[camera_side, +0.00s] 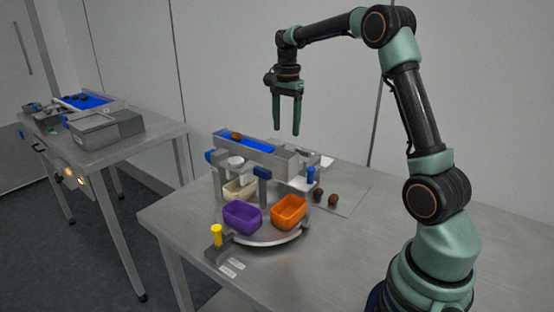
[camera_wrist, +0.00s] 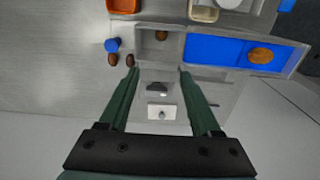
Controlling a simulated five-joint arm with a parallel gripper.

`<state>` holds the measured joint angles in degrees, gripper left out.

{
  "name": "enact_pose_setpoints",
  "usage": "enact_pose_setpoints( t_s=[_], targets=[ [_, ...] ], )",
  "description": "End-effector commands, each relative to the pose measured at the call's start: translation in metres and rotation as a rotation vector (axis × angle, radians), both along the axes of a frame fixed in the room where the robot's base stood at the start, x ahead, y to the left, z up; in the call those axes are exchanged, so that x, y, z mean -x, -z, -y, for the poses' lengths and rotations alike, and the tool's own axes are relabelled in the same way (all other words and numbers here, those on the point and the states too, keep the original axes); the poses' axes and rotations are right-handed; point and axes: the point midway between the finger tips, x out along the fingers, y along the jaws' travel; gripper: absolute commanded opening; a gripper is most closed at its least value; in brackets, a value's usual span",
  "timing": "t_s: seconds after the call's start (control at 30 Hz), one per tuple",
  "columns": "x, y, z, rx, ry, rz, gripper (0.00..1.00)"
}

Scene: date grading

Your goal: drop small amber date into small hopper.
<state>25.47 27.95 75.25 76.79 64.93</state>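My gripper (camera_side: 287,128) hangs open and empty above the sorting machine, fingers pointing down; its fingertips (camera_wrist: 158,74) are apart in the wrist view. An amber-brown date (camera_wrist: 261,55) lies on the blue belt; it also shows in the side view (camera_side: 236,135). A smaller brown date (camera_wrist: 161,35) sits in a grey metal compartment beside the belt. Two darker dates (camera_wrist: 113,59) (camera_wrist: 129,60) lie near a blue knob (camera_wrist: 112,44). I cannot tell which date is the small amber one, nor which container is the small hopper.
A purple bin (camera_side: 242,225), an orange bin (camera_side: 289,222) and a cream bin (camera_side: 236,194) stand on a round grey turntable (camera_side: 265,239). A yellow knob (camera_side: 216,231) stands at the front. A second bench (camera_side: 150,133) with similar equipment is at left. The table's near right is clear.

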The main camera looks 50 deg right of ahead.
Motion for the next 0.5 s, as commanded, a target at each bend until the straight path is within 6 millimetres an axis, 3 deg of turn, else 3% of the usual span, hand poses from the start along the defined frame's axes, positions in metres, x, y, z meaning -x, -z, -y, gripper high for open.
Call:
enact_pose_setpoints(
  t_s=[0.27, 0.5],
  targets=[
    [-0.001, -0.013, 0.000, 0.001, 0.000, 0.003, 0.65],
    [-0.001, -0.059, 0.001, 0.002, 0.000, 0.005, 0.65]
  ],
)
